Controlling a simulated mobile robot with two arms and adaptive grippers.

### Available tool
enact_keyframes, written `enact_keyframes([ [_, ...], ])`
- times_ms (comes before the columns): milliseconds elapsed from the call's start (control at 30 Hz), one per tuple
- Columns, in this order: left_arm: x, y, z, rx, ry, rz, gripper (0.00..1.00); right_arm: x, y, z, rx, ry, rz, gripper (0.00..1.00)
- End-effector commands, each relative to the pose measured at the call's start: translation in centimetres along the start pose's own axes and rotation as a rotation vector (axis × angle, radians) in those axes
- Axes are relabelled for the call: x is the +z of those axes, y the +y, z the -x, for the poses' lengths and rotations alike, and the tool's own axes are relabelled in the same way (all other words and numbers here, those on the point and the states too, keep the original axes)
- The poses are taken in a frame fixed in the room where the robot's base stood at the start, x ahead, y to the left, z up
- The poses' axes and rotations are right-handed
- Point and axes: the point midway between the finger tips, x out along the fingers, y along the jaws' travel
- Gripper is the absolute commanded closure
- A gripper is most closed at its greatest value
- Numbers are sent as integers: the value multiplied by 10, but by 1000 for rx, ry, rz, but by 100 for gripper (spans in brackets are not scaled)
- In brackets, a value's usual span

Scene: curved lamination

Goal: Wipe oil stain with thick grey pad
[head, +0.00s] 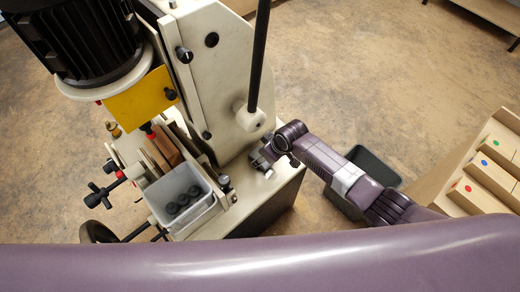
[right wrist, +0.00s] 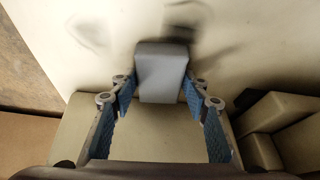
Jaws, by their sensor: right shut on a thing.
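My right gripper (right wrist: 157,88) is shut on a thick grey pad (right wrist: 162,72), which sits between its blue-lined fingertips. The pad's far end lies over or against a cream surface (right wrist: 250,45); I cannot tell if it touches. Dark smudges (right wrist: 185,35) show on that surface just beyond the pad, partly hidden by it; they look like an oil stain, though some dark patches may be shadow. In the head view my right gripper (head: 264,157) is at the cream machine's base (head: 265,190), below its upright. The pad cannot be made out there. My left gripper is not in view.
The cream machine has a black motor (head: 85,40), a yellow plate (head: 140,98) and a black lever (head: 258,60). A grey bin (head: 205,205) holds black cylinders. A dark bin (head: 375,160) stands on the floor near my right arm. A wooden rack (head: 470,190) is at right.

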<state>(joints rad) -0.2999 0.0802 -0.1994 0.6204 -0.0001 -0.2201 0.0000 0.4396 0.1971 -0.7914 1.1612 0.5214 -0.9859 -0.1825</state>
Motion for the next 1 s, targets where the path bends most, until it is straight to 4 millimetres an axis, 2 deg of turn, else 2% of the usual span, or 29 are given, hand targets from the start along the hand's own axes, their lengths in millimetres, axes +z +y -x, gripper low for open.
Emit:
enact_keyframes([
  [100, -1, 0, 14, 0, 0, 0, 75, 14, -2, 7, -1, -11, -1, 77],
  [367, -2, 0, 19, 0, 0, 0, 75, 22, -2, 9, -1, -9, 0, 77],
  [700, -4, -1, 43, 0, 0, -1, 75, 48, -5, 22, -1, -9, -1, 77],
  [1000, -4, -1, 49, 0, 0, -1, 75, 58, -6, 25, 0, -7, 0, 77],
])
